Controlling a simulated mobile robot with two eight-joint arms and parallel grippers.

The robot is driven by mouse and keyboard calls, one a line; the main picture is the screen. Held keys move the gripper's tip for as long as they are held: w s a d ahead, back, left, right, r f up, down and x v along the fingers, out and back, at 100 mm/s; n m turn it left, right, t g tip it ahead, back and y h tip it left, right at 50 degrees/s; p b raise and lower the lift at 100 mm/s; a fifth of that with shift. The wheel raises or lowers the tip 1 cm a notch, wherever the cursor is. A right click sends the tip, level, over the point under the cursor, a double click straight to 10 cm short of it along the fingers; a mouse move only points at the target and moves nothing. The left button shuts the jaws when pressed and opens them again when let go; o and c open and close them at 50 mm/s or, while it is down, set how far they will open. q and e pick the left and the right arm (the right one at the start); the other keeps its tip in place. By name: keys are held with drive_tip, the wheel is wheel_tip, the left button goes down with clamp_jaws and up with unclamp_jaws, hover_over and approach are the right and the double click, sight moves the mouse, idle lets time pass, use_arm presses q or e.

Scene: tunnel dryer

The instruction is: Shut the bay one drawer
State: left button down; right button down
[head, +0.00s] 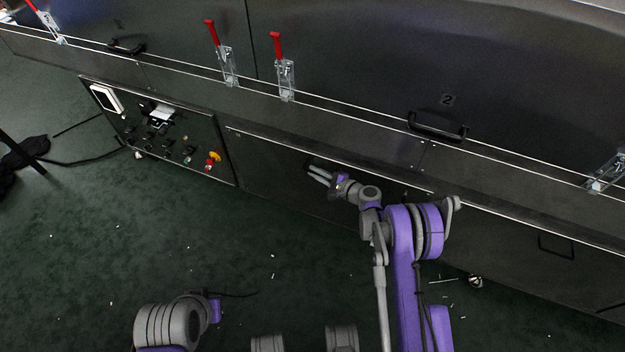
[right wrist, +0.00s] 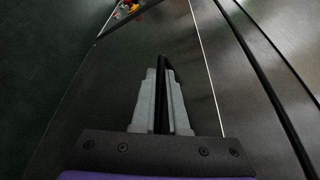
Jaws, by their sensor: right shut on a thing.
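The bay one drawer (head: 270,163) is the dark lower front panel right of the control panel; its dark face also fills much of the right wrist view (right wrist: 105,85). From these views I cannot tell how far it stands out. Its black bar handle (right wrist: 164,68) lies between the fingers of my right gripper (right wrist: 160,105). In the head view my right gripper (head: 320,174) is at the drawer front, shut on that handle, which is mostly hidden by the fingers. Part of my left arm shows at the bottom left, but its gripper is not visible.
A control panel (head: 160,135) with a red and yellow stop button (head: 213,160) adjoins the drawer. Another drawer front (head: 520,240) with a handle is at right. Above are red-levered clamps (head: 280,65) and a door marked 2 (head: 520,100). The green floor (head: 200,230) is open with small scraps.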

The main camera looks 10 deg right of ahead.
drive_tip(key=shift+w+d+r, duration=0.1)
drive_tip(key=shift+w+d, duration=0.1)
drive_tip(key=c, duration=0.9)
unclamp_jaws()
drive_tip(key=p+v, duration=0.1)
drive_tip(key=v, duration=1)
drive_tip(key=shift+a, duration=0.1)
